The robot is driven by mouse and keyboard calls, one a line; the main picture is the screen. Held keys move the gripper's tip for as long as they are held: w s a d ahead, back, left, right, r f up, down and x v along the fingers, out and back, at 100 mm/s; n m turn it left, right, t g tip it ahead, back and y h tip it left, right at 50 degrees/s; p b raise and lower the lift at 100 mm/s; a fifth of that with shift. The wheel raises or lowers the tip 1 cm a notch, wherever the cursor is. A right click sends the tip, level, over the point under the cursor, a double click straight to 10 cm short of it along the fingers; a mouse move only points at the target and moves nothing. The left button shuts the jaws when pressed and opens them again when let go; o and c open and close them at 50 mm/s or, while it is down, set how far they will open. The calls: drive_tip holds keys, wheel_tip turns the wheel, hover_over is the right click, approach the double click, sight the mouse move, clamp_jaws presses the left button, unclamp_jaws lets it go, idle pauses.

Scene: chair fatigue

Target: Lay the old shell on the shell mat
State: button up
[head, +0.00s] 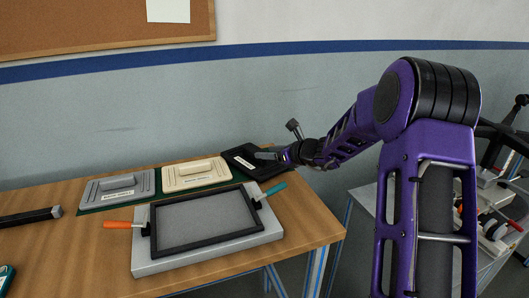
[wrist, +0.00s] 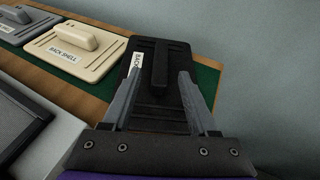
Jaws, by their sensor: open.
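A black shell (head: 245,163) with a raised grip and a white label lies at the right end of the green mat (head: 93,209). It also shows in the wrist view (wrist: 175,55), where green mat (wrist: 207,80) is visible to its right. My gripper (wrist: 160,72) is open, with one finger on each side of the black shell's grip and a gap to it. The head view shows my gripper (head: 268,155) over this shell. No label reading "old" can be made out.
A cream shell (head: 195,175) labelled "BACK SHELL" and a grey shell (head: 118,188) lie to the left on the mat. In front stands a grey block with a black frame (head: 205,243), with an orange-handled tool (head: 120,224) and a teal-handled tool (head: 273,190). The wall is close behind.

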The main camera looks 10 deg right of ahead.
drive_tip(key=v, duration=0.9)
drive_tip(key=shift+s+d+p, duration=0.25)
drive_tip(key=shift+d+p, duration=0.05)
drive_tip(key=shift+d, duration=0.05)
drive_tip(key=shift+r, duration=0.15)
